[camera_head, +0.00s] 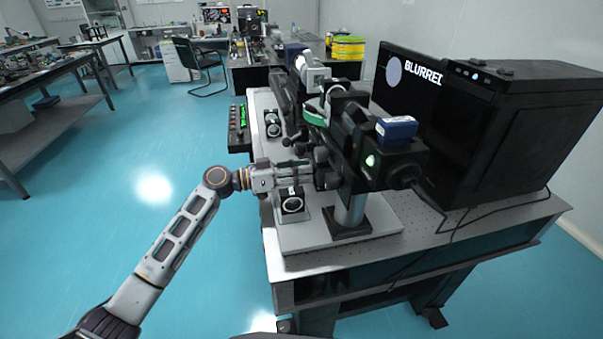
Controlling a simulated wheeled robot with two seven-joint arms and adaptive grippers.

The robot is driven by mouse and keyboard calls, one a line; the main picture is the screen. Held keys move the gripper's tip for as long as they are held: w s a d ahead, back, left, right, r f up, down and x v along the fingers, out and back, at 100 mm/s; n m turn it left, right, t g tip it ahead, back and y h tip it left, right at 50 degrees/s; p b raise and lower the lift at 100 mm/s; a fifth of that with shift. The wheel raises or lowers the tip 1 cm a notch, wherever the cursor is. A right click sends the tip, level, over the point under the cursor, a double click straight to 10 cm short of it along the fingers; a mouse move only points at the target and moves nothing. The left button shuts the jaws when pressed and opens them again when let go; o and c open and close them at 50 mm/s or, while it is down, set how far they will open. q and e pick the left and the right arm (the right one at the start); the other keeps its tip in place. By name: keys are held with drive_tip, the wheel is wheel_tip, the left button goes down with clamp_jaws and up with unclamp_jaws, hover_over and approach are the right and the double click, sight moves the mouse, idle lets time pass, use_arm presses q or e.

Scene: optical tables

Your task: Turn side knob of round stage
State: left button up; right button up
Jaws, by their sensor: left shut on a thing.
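A dark microscope-like instrument (362,140) stands on the optical table (430,232), held by a silver post (350,208). My left arm reaches in from the left, and my left gripper (318,178) is at the instrument's left side, below its upper tubes. Its fingers are shut on a small dark side knob (330,181), which they partly hide. The round stage itself is hard to make out among the dark parts. My right gripper is not in view.
A small black mount with a round white-rimmed face (292,201) stands just below my left gripper. A large black computer case (520,130) and a dark monitor (400,85) stand to the right. Cables run behind the instrument. The blue floor at left is clear.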

use_arm(q)
drive_tip(key=shift+r+n, duration=0.1)
drive_tip(key=shift+n, duration=1.4)
drive_tip(key=o, duration=1)
drive_tip(key=shift+o, duration=0.2)
drive_tip(key=shift+v, duration=6)
